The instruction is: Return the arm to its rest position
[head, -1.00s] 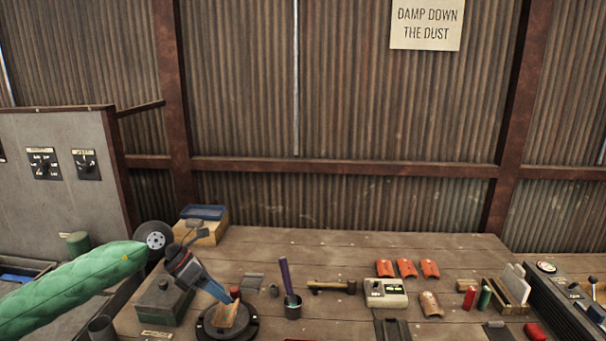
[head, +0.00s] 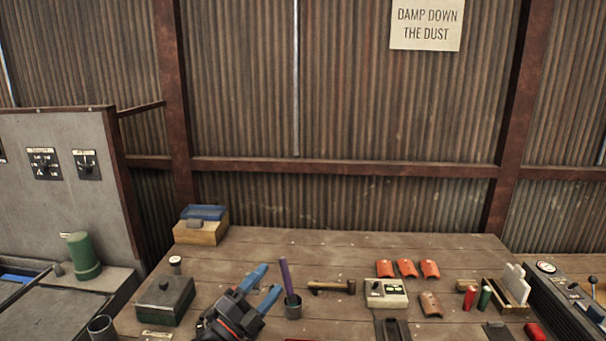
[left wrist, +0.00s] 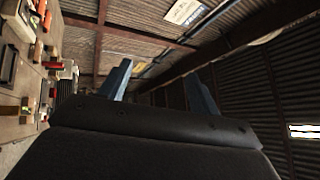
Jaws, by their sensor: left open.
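My left gripper (head: 262,285) is low in the head view, over the front of the wooden bench (head: 330,250). Its two blue fingers stand apart with nothing between them, and they point up and away to the right. In the left wrist view the open fingers (left wrist: 157,88) point toward the roof and corrugated wall, with the bench tilted along the left edge. The gripper hides the round black stand and the piece on it. The right gripper is not in view.
A dark green box (head: 165,303) is to the left. A mallet (head: 330,287), a meter box (head: 386,293) and orange curved tiles (head: 407,268) lie further right.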

